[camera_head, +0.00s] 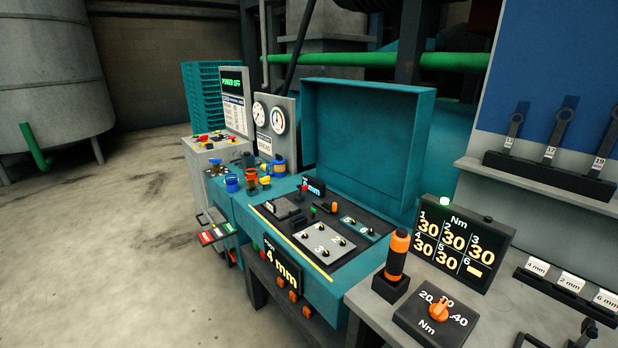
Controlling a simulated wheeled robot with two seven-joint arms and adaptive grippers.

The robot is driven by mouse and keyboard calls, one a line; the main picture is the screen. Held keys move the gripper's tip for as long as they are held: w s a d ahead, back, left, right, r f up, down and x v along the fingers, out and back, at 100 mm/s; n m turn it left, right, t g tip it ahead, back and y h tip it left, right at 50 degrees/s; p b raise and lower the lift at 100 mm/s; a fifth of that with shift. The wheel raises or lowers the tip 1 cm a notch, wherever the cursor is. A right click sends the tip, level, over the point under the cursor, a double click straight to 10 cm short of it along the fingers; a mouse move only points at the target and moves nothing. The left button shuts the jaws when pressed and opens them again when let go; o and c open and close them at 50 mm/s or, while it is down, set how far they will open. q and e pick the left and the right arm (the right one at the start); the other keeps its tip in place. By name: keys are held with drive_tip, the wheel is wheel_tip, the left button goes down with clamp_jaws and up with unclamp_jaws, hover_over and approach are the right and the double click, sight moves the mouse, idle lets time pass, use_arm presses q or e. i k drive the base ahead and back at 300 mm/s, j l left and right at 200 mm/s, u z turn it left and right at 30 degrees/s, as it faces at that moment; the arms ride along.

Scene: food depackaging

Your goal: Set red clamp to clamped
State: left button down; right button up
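A small red-topped handle (304,188), which looks like the red clamp, stands upright at the back left of the black work plate (345,260) in the open teal case. It is too small to tell whether it is clamped or released. A similar orange-topped handle (334,207) stands to its right. A grey plate (324,244) with numbered bolts lies in front of them. Neither of my grippers shows in the head view.
The teal lid (366,140) stands open behind the work plate. An orange-and-black driver (397,256) stands upright in a holder at right, beside a torque dial (437,312) and a display (461,240). A gauge panel (277,125) stands left. Open floor (110,250) lies at left.

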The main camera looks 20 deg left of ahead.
sight(300, 188)
drive_tip(key=i+j+z, duration=0.15)
drive_tip(key=j, duration=0.2)
drive_tip(key=i+j+z, duration=0.15)
drive_tip(key=j, duration=0.25)
drive_tip(key=j+z, duration=0.15)
drive_tip(key=j, duration=0.2)
drive_tip(key=i+j+z, duration=0.2)
drive_tip(key=j, duration=0.25)
